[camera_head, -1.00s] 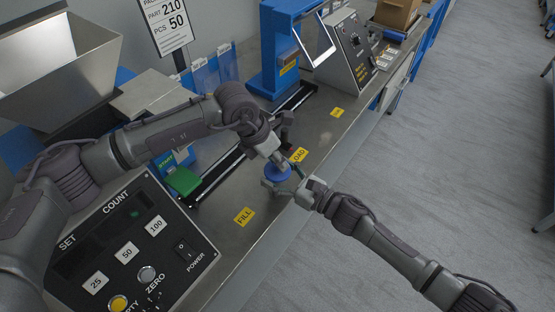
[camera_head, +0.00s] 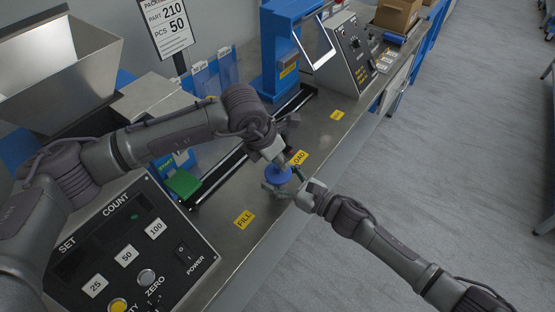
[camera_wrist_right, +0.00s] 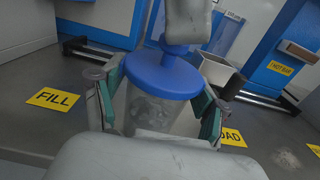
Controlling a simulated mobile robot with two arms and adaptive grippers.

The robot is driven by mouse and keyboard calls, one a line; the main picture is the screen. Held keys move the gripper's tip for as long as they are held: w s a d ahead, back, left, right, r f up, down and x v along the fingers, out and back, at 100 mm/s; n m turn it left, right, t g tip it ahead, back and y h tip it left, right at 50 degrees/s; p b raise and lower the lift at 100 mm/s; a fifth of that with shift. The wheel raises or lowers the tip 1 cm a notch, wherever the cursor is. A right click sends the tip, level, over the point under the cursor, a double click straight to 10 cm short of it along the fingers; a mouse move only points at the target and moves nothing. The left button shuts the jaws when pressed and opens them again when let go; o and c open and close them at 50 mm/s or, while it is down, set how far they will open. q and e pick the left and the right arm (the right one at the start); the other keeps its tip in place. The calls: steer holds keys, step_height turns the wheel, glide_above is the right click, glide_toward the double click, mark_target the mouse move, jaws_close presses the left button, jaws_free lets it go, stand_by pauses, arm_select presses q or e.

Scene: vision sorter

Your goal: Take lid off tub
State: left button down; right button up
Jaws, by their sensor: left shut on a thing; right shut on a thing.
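The tub (camera_wrist_right: 150,112) is translucent, with small pieces visible inside, and stands upright in the right wrist view. Its round blue lid (camera_wrist_right: 160,76) sits at the top of the tub; I cannot tell whether there is a gap under it. The lid also shows in the head view (camera_head: 278,175). My right gripper (camera_wrist_right: 160,98) has a finger on each side of the tub and is shut on it. My left gripper (camera_head: 280,161) comes from above and is shut on the lid's knob, which its fingers mostly hide.
The steel bench carries yellow FILL (camera_head: 244,218) and LOAD (camera_head: 300,157) labels. A counting panel (camera_head: 130,245) is at the lower left and a green START pad (camera_head: 183,182) is left of the tub. A blue machine frame (camera_head: 280,50) stands behind. The bench's front edge is close.

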arm_select(q)
steer(key=shift+w+d+r, duration=0.15)
steer(key=shift+d+r, duration=0.15)
steer(key=shift+r, duration=0.2)
arm_select(e)
steer(key=shift+s+d+f, duration=0.1)
steer(key=shift+f, duration=0.65)
arm_select(q)
steer(key=c, duration=1.1)
jaws_free()
steer(key=shift+o, duration=0.9)
steer(key=shift+a+f, duration=0.1)
arm_select(e)
steer(key=shift+r, duration=0.15)
arm_select(q)
steer(key=shift+a+f, duration=0.1)
arm_select(e)
steer(key=shift+r, duration=0.1)
arm_select(q)
steer(key=shift+a+r, duration=0.2)
steer(key=shift+r, duration=0.3)
arm_select(e)
steer(key=shift+r, duration=0.1)
arm_select(q)
steer(key=v, duration=1.1)
steer(key=shift+s, duration=0.25)
arm_select(e)
steer(key=shift+r, duration=0.1)
